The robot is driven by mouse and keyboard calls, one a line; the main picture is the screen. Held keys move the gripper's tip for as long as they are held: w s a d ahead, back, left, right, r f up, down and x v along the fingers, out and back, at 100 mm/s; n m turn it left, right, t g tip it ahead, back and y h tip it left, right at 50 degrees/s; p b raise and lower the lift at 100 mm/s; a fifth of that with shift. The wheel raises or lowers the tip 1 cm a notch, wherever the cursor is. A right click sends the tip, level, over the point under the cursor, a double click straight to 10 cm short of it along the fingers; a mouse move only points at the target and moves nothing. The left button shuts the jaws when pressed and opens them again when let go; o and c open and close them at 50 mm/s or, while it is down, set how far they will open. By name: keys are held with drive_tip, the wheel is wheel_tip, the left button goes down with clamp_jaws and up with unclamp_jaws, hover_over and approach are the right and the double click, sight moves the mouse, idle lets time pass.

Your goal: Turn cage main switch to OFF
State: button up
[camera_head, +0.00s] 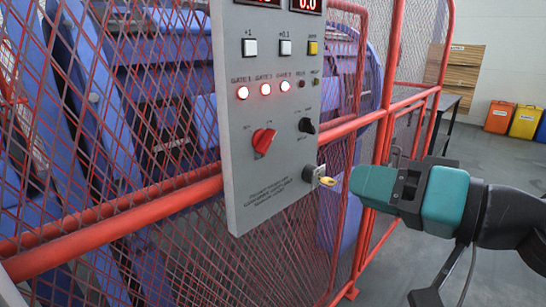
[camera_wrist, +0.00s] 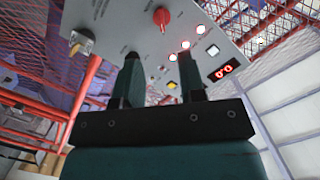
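A grey control panel (camera_head: 250,190) hangs on the red mesh cage. It carries a red rotary switch (camera_head: 264,140), tilted, left of centre below three lit gate lamps (camera_head: 265,89). The switch's small lettering is too blurred to read. In the wrist view the red switch (camera_wrist: 162,17) shows near the top, beyond my fingertips and apart from them. My gripper (camera_wrist: 158,55) is open, with an empty gap between its two dark fingers. In the head view it is right of the panel's lower edge, touching no control that I can see.
A black knob (camera_head: 307,126) and a key switch with a yellow key (camera_head: 325,181) are on the panel's right side, the key close to my gripper. Red rails (camera_head: 120,215) run along the cage. Coloured bins (camera_head: 525,122) stand far right, with open floor before them.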

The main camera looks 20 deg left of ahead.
sight(270, 143)
drive_tip(key=shift+m+t+y, duration=0.3)
drive_tip(key=shift+m+t, duration=0.3)
drive_tip(key=shift+m, duration=0.1)
drive_tip(key=p+x, duration=0.2)
drive_tip(key=x, duration=0.3)
drive_tip(key=p+x, duration=0.3)
drive_tip(key=x, duration=0.3)
drive_tip(key=w+r+p+x, duration=0.1)
drive_tip(key=p+x, duration=0.2)
drive_tip(key=x, duration=0.3)
drive_tip(key=shift+w+d, duration=0.1)
drive_tip(key=shift+d, duration=0.15)
drive_tip(key=shift+w+a+f, duration=0.15)
drive_tip(key=shift+w+a, duration=0.1)
drive_tip(key=shift+a, duration=0.25)
clamp_jaws()
